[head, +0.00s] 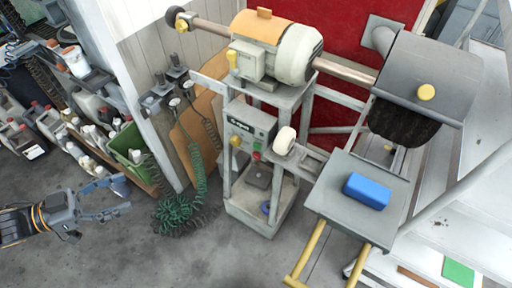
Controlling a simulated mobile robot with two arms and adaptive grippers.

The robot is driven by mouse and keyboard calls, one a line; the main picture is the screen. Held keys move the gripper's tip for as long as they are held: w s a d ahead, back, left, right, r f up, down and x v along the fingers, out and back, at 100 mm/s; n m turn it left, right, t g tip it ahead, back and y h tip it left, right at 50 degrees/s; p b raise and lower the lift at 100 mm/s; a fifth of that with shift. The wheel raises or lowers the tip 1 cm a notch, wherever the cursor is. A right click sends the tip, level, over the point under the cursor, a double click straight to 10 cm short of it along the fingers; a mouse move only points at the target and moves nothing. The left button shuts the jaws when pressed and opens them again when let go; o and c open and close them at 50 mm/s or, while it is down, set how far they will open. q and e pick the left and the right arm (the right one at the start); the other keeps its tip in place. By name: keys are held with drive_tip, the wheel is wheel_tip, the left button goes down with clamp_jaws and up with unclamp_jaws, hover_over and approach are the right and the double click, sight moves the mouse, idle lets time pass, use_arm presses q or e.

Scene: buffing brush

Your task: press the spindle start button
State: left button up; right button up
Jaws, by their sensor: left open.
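The buffing machine (282,48) stands at the centre, with a motor on a grey stand. The control box (248,124) is on the front of the stand, below the motor. It carries a small green button (257,147), a red button (256,156) just under it and a yellow knob (235,141) to the left. Which one is the spindle start button cannot be read from labels at this size. My left gripper (123,196) is open and empty at the lower left, well away from the control box, over the floor. My right gripper is not in view.
Green coiled hoses (185,210) hang and pile on the floor between my left gripper and the stand. A grey table (335,205) with a blue block (367,190) stands at the right. Shelves with bottles and a green crate (127,147) are at the left.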

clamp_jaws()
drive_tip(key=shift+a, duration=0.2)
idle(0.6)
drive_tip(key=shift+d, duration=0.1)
